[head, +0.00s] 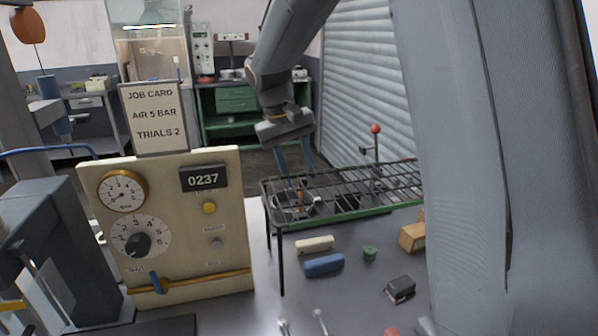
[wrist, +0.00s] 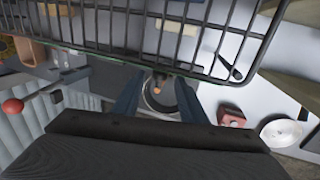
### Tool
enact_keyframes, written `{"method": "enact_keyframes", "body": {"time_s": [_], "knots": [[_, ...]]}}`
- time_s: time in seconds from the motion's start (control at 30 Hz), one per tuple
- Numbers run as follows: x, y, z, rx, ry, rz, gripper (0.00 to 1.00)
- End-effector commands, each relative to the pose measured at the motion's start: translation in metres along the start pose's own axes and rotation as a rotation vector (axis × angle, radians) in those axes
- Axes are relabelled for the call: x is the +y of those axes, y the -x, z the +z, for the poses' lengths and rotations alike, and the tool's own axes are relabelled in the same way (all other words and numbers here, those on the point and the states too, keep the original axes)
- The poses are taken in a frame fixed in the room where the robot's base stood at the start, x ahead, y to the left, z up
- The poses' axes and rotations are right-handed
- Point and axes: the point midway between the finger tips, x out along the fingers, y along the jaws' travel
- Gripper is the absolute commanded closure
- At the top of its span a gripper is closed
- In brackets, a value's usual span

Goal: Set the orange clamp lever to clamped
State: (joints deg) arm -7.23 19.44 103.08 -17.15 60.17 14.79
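A small orange piece (head: 300,196), which looks like the orange clamp lever, stands at the left end of the wire rack beside a dark round part. In the wrist view an orange spot (wrist: 157,91) shows over a dark round part (wrist: 164,98) with a pale rim. Its clamped or unclamped setting is too small to tell. My gripper (head: 298,172) is above it, pointing down, with its two blue fingers apart. In the wrist view my gripper (wrist: 157,90) has the orange spot between its fingers, with no contact visible.
The wire rack (head: 345,190) stands on thin legs over the bench, close to my gripper. A red-knobbed post (head: 376,130) rises behind it. A gauge panel (head: 205,270) with a blue lever (head: 157,282) stands left. Blocks, including a blue one (head: 323,265), lie in front.

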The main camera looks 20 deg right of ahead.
Motion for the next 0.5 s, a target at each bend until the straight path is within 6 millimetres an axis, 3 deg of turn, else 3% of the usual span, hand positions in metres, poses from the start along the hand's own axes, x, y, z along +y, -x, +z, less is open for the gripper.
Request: {"method": "enact_keyframes", "body": {"time_s": [0.37,0.5], "knots": [[0.0008,-0.0077,0.0002,0.000,-0.001,0.000,0.62],[0.0008,-0.0075,0.0002,0.000,-0.001,0.000,0.85]]}}
